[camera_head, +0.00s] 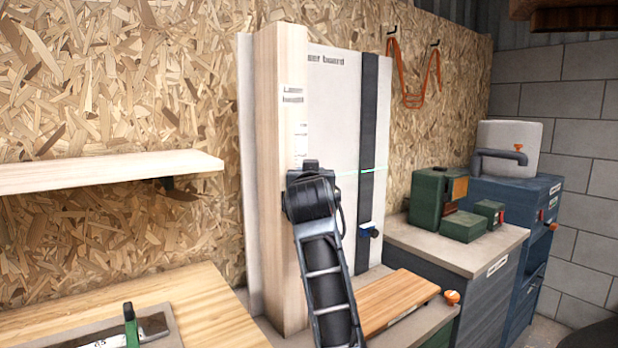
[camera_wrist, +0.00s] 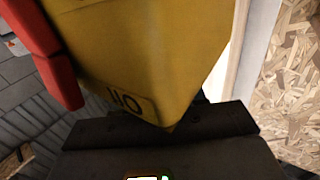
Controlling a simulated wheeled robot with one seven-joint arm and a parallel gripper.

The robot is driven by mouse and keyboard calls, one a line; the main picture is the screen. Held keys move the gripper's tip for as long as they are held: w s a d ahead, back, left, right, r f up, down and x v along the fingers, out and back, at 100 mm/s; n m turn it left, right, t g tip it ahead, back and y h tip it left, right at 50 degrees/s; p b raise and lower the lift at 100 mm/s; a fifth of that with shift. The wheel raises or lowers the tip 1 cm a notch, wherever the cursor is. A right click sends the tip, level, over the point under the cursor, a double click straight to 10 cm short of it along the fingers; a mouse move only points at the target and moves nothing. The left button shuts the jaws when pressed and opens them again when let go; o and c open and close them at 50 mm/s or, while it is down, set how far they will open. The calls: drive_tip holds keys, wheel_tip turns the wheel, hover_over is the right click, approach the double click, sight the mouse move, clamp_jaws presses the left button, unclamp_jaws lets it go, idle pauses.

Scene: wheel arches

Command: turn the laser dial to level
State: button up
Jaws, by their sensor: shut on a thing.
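My gripper (camera_head: 312,172) is at the pale wooden post (camera_head: 280,120) in the head view, in front of the white board (camera_head: 340,110). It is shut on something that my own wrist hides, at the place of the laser. In the wrist view its dark jaws (camera_wrist: 165,132) lie below a yellow body (camera_wrist: 140,50) with a small dark label and a red part (camera_wrist: 45,50) at its left. The dial itself does not show clearly. A thin green laser line (camera_head: 374,171) runs from my gripper across the board's dark stripe (camera_head: 367,125).
A pale shelf (camera_head: 100,170) juts out at left, above a wooden bench (camera_head: 200,310). A blue block (camera_head: 367,231) sits low on the board. An orange-brown plank (camera_head: 395,300) lies below. Green boxes (camera_head: 440,195) stand on the right counter. An orange cord (camera_head: 412,95) hangs behind.

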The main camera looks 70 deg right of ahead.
drive_tip(key=shift+s+m+g+h+b, duration=0.1)
drive_tip(key=shift+m+g+h+b, duration=0.25)
drive_tip(key=shift+m+g+b, duration=0.55)
drive_tip(key=shift+s+m+g+h+b, duration=0.1)
drive_tip(key=shift+m+g+h+b, duration=0.35)
drive_tip(key=shift+g, duration=0.95)
drive_tip(key=shift+m+g, duration=0.25)
drive_tip(key=shift+g, duration=0.05)
drive_tip(key=o, duration=1)
drive_tip(key=shift+c, duration=0.2)
drive_tip(key=s+a+b, duration=0.1)
drive_tip(key=a, duration=0.6)
drive_tip(key=shift+a, duration=0.3)
